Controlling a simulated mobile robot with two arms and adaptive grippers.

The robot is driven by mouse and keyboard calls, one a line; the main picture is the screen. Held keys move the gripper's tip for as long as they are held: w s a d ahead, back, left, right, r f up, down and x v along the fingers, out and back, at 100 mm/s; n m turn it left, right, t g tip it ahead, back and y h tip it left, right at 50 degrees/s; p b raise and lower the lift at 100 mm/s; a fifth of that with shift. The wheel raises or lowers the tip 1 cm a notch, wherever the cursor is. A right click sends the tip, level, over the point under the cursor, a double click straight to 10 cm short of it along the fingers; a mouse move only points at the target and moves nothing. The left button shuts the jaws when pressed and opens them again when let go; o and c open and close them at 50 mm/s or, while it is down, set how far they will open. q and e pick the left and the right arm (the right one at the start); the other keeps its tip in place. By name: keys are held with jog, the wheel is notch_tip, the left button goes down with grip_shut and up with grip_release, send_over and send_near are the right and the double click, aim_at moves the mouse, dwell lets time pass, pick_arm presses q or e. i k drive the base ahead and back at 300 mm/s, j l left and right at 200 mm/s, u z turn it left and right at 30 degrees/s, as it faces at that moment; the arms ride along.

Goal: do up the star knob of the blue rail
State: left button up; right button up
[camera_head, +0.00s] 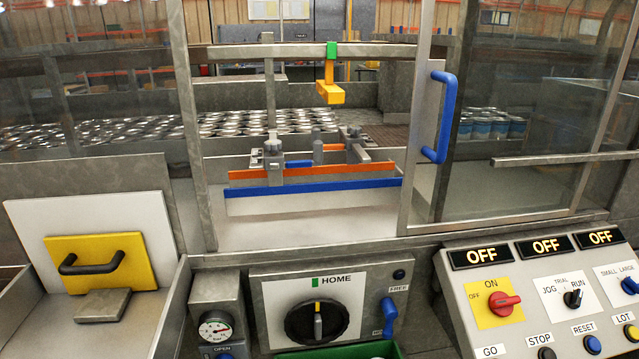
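The blue rail (314,186) runs across behind the opening in the guard, just below an orange rail (260,174). A second grey block with a knob (354,132) stands at right, beside a short orange bar (334,147). The knobs are too small to tell whether they are tight or loose. Neither of my grippers is in view.
A clear door with a blue handle (441,115) stands right of the opening. A yellow block (330,92) hangs above the rails. Many cans (130,132) stand behind. In front are a HOME dial (317,321), a switch panel (541,295) and a yellow plate with handle (101,264).

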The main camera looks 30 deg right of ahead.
aim_at(273, 145)
jog(key=z, duration=1)
